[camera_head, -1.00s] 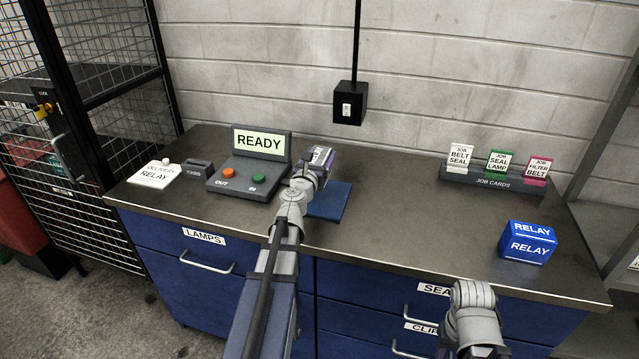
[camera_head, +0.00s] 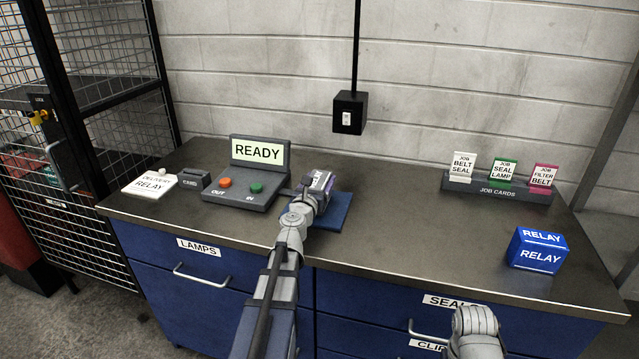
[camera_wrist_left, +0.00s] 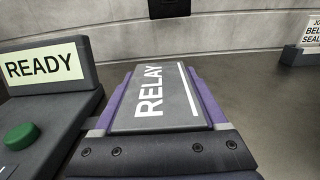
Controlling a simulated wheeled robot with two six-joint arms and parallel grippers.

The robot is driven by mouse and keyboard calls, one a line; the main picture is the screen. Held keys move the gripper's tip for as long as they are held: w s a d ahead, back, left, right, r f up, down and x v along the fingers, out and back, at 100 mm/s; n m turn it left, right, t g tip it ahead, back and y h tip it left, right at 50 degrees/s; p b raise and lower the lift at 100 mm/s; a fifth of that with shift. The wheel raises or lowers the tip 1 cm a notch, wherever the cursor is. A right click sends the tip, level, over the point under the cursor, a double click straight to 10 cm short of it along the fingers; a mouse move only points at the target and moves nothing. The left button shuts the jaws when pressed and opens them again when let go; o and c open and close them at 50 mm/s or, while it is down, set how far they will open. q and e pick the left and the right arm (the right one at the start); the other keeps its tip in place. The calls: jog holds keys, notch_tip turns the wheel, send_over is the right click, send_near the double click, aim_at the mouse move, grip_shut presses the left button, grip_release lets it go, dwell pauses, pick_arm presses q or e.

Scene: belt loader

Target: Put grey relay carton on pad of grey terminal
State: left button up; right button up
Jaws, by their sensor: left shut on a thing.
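The grey relay carton (camera_wrist_left: 158,98), marked RELAY in white, lies between the purple fingers of my left gripper (camera_wrist_left: 160,105) in the left wrist view. In the head view my left gripper (camera_head: 318,188) is shut on it, over the blue pad (camera_head: 338,214) at the right side of the grey terminal (camera_head: 233,196). The gripper and carton hide part of the pad; I cannot tell whether the carton touches it.
A blue RELAY box (camera_head: 537,252) stands at the counter's right. A job card rack (camera_head: 495,190) stands at the back right. A white delivery card (camera_head: 150,184) and a small dark card holder (camera_head: 194,179) lie left of the terminal. The middle of the counter (camera_head: 410,215) is clear.

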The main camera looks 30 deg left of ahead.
pick_arm(q)
jog(key=shift+f, duration=0.2)
jog(key=o, duration=1.4)
jog(key=shift+o, duration=0.2)
jog(key=shift+r, duration=0.15)
